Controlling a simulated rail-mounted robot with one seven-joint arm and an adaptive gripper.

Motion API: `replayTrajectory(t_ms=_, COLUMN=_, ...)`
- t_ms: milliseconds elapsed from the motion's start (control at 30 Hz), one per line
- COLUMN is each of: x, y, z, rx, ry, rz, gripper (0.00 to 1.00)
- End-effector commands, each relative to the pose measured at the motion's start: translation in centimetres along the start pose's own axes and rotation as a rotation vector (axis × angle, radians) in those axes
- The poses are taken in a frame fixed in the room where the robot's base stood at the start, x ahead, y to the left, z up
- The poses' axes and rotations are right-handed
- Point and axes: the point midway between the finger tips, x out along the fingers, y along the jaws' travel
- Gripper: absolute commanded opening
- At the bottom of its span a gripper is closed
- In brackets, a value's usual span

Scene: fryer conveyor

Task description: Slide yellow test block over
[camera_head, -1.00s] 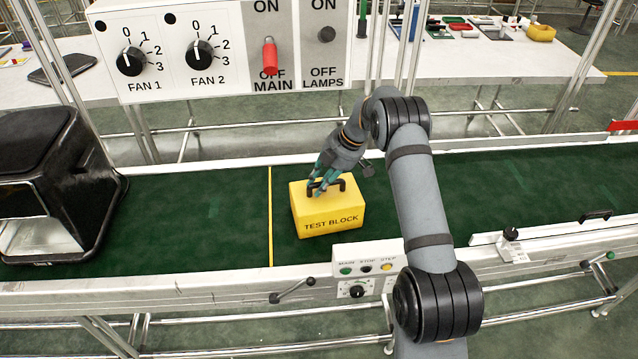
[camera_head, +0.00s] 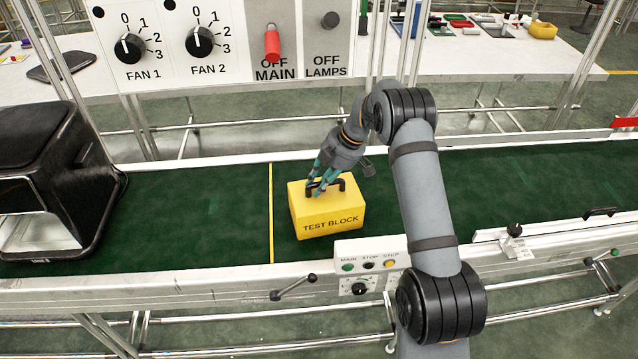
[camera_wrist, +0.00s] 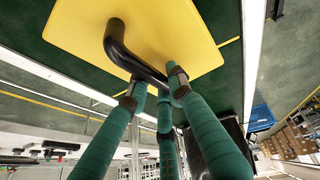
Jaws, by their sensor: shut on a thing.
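The yellow test block (camera_head: 327,214), marked "TEST BLOCK", sits on the green conveyor belt (camera_head: 440,192), just right of a yellow line (camera_head: 271,215) across the belt. It has a black handle on top, which also shows in the wrist view (camera_wrist: 122,50). My gripper (camera_head: 322,186) is above the block with its teal fingers shut on the handle. In the wrist view the fingers (camera_wrist: 155,90) close around one end of the handle, and the yellow top (camera_wrist: 170,30) fills the upper middle.
A black fryer-like machine (camera_head: 45,185) stands over the belt at left. A control panel (camera_head: 220,50) with two fan knobs and two switches hangs at the back. A small button panel (camera_head: 370,265) is on the near rail. The belt between machine and block is clear.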

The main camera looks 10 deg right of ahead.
Motion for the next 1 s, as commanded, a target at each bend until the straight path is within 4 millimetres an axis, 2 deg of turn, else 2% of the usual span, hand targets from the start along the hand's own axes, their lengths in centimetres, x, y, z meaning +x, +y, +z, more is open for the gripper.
replayTrajectory(t_ms=133, x=0.0, y=0.0, z=0.0, rx=-0.001, ry=-0.001, rz=-0.002, gripper=0.0)
replayTrajectory(t_ms=167, x=0.0, y=0.0, z=0.0, rx=-0.001, ry=-0.001, rz=-0.002, gripper=0.22)
replayTrajectory(t_ms=500, x=0.0, y=0.0, z=0.0, rx=-0.001, ry=-0.001, rz=-0.001, gripper=0.42)
replayTrajectory(t_ms=833, x=-0.2, y=0.0, z=0.0, rx=-0.001, ry=-0.001, rz=0.0, gripper=0.43)
replayTrajectory(t_ms=1000, x=-2.0, y=0.1, z=0.1, rx=-0.001, ry=-0.002, rz=0.003, gripper=0.43)
